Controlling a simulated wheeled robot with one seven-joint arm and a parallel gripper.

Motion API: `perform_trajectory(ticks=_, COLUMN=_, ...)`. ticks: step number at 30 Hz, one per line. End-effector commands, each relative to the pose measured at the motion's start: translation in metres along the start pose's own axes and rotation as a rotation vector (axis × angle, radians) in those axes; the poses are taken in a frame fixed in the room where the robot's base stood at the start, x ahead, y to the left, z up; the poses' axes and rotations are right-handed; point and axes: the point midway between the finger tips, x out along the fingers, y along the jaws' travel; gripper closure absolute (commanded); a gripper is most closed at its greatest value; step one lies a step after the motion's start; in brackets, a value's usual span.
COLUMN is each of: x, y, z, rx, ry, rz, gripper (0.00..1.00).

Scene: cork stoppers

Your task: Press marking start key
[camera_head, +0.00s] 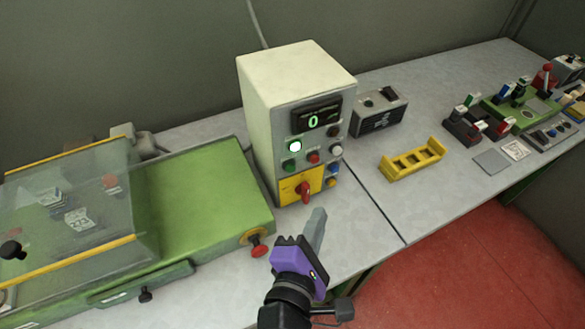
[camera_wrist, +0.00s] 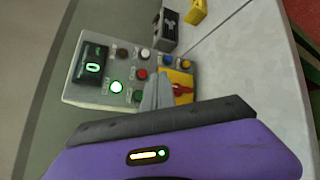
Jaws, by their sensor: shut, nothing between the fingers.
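A pale control box (camera_head: 278,101) stands on the bench, its dark display (camera_head: 313,121) showing a green 0. Its front carries a brightly lit key (camera_head: 295,147), a green button (camera_head: 289,165), a red button (camera_head: 313,157) and several others. A red rotary switch (camera_head: 304,190) sits on a yellow plate below. Key labels are too small to read. My gripper (camera_head: 319,214) is shut and empty, just in front of the panel's lower part. In the wrist view its fingertips (camera_wrist: 157,92) overlap the panel between the green button (camera_wrist: 137,96) and rotary switch (camera_wrist: 180,88); contact cannot be told.
A green machine (camera_head: 205,195) with a clear cover and a red knob (camera_head: 259,251) stands on the left. A small dark box (camera_head: 380,113) and a yellow slotted holder (camera_head: 412,160) lie to the right. Bare bench lies in front of the holder.

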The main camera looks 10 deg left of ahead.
Motion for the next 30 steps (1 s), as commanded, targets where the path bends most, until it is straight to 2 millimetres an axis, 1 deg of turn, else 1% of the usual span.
perform_trajectory(ticks=6, x=0.012, y=0.007, z=-0.009, rx=0.002, ry=0.0, rz=0.002, gripper=1.0)
perform_trajectory(ticks=15, x=0.04, y=0.028, z=-0.03, rx=0.002, ry=0.0, rz=0.002, gripper=1.0)
perform_trajectory(ticks=21, x=0.053, y=0.04, z=-0.039, rx=0.001, ry=0.001, rz=0.001, gripper=1.0)
perform_trajectory(ticks=30, x=0.061, y=0.044, z=-0.044, rx=0.002, ry=0.001, rz=0.0, gripper=1.0)
